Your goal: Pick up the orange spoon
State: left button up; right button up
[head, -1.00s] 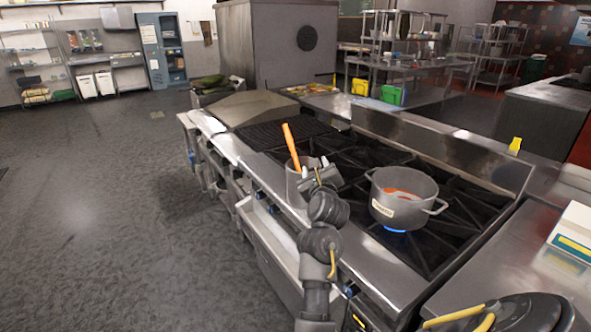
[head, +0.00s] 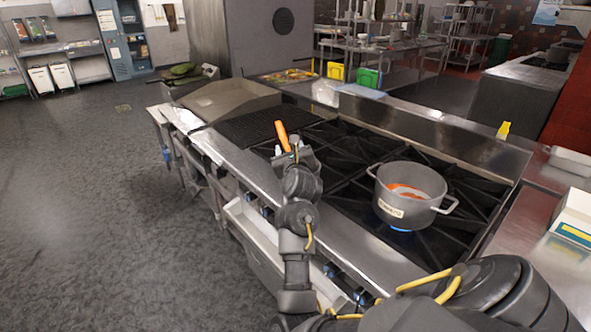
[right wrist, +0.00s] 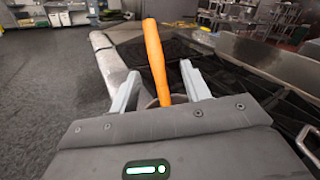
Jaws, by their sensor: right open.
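The orange spoon (head: 282,136) stands up at the near edge of the stove, and only its handle shows. In the right wrist view the handle (right wrist: 155,62) rises between the two fingers of my right gripper (right wrist: 160,82). The fingers are open, with a visible gap on the right side of the handle. In the head view my right gripper (head: 289,150) is right at the handle and hides its lower part. The container around the spoon is mostly hidden by the gripper. My left gripper is not in view.
A grey pot (head: 402,211) with orange-red contents sits on a lit burner to the right. The black stove grates (head: 345,150) surround it. A white box (head: 575,222) is at the right edge. Open floor (head: 90,220) lies to the left.

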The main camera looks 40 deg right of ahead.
aim_at(284, 141)
jog(key=x, duration=0.3)
jog(key=shift+a, duration=0.1)
jog(key=shift+w+f, duration=0.15)
jog(key=shift+w, duration=0.15)
jog(key=shift+d+p, duration=0.25)
jog(key=shift+p, duration=0.05)
jog(key=shift+w+d+r+p, duration=0.1)
jog(key=shift+w+r+p, duration=0.15)
jog(key=shift+p, duration=0.1)
jog(key=p+x, duration=0.1)
jog(key=x, duration=0.2)
jog(key=shift+w+f+p, duration=0.15)
jog(key=shift+w+p, duration=0.2)
jog(key=shift+p, duration=0.05)
jog(key=shift+w+d, duration=0.2)
jog(key=shift+w, duration=0.15)
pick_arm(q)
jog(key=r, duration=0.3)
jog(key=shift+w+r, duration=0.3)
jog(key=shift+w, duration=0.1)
pick_arm(e)
jog(key=shift+c, duration=0.5)
jog(key=shift+f, duration=0.1)
grip_shut()
